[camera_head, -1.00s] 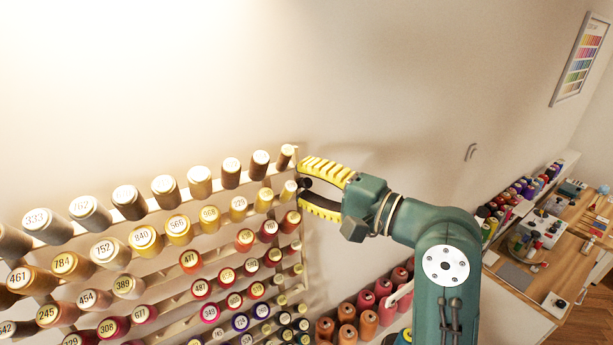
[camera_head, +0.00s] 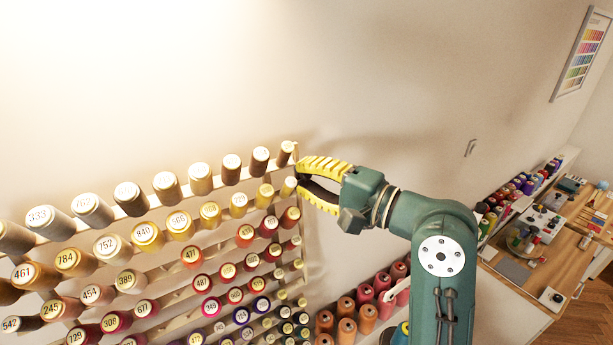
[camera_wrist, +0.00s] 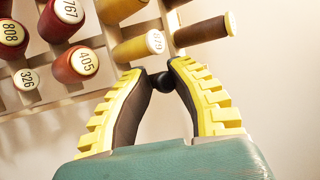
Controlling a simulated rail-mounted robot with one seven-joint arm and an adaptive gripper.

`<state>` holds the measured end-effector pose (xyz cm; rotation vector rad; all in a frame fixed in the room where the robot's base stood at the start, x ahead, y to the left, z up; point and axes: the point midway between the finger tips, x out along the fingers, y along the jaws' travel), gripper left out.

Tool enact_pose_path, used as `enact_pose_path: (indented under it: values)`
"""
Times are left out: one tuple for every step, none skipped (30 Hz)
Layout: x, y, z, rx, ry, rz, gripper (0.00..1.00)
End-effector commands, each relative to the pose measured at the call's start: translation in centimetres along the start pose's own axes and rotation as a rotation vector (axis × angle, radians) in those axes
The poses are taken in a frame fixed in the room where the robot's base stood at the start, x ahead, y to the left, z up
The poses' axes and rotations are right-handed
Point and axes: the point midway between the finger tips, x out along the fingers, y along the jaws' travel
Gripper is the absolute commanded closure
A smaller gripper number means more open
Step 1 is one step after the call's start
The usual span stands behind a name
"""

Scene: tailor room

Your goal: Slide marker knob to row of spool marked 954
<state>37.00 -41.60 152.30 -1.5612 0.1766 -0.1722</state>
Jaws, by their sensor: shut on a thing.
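The marker knob is a small black ball that shows between my fingertips in the wrist view (camera_wrist: 161,84). It sits at the right end of the spool rack (camera_head: 297,148), near the ends of the upper rows. My gripper (camera_head: 301,182), with yellow ridged fingers, is shut on the knob; it also shows in the wrist view (camera_wrist: 157,76). In the head view the fingers mostly hide the knob. I cannot make out a spool marked 954; many of the small labels toward the lower right are unreadable.
Spools stick out of the rack close to my fingers, including a brown one (camera_wrist: 205,32) and a yellow one (camera_wrist: 140,46). More spools (camera_head: 347,330) stand below, and a worktable (camera_head: 535,280) is at far right.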

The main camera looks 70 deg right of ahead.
Motion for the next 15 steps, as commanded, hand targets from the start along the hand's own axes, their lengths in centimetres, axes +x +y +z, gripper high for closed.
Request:
enact_pose_path:
  values:
    - [0.0, -1.6, 0.0, -0.005, 0.001, -0.005, 1.00]
    - [0.1, -2.1, 0.0, -0.005, 0.001, -0.005, 1.00]
    - [0.1, -2.9, 0.0, -0.005, 0.001, -0.005, 1.00]
    - [0.2, -3.3, -0.1, -0.005, 0.001, -0.005, 1.00]
    - [0.2, -3.7, -0.1, -0.005, 0.001, -0.004, 1.00]
    - [0.3, -4.1, -0.1, -0.004, 0.001, -0.004, 1.00]
    - [0.3, -4.2, -0.1, -0.004, 0.001, -0.004, 1.00]
    - [0.3, -4.2, -0.1, -0.004, 0.002, -0.005, 1.00]
    - [0.3, -4.2, -0.1, -0.005, 0.002, -0.006, 1.00]
    - [0.3, -4.2, -0.1, -0.005, 0.002, -0.007, 1.00]
    - [0.3, -4.2, -0.1, -0.006, 0.002, -0.009, 1.00]
    - [0.3, -4.2, -0.1, -0.007, 0.002, -0.011, 1.00]
    - [0.3, -4.3, -0.1, -0.008, 0.002, -0.012, 1.00]
    - [0.2, -4.3, -0.1, -0.009, 0.002, -0.013, 1.00]
    - [0.2, -4.4, -0.1, -0.009, 0.002, -0.013, 1.00]
